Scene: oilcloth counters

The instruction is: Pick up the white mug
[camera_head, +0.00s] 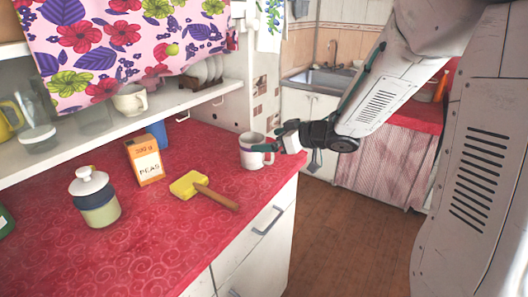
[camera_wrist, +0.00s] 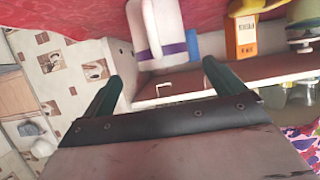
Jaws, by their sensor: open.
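A white mug (camera_head: 250,158) with a coloured band stands upright on the red counter, near its right edge. My gripper (camera_head: 271,140) is at the mug's right side, with its green fingers reaching toward it. In the wrist view the mug (camera_wrist: 143,36) shows a purple band, and its handle faces the camera. There the gripper (camera_wrist: 161,72) is open and empty, its two fingers spread wide. The mug lies just beyond the fingertips, roughly between them. Whether a finger touches the mug I cannot tell.
Another pale mug (camera_head: 130,100) sits on the white shelf (camera_head: 75,142) above. Bare counter surrounds the white mug's front.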

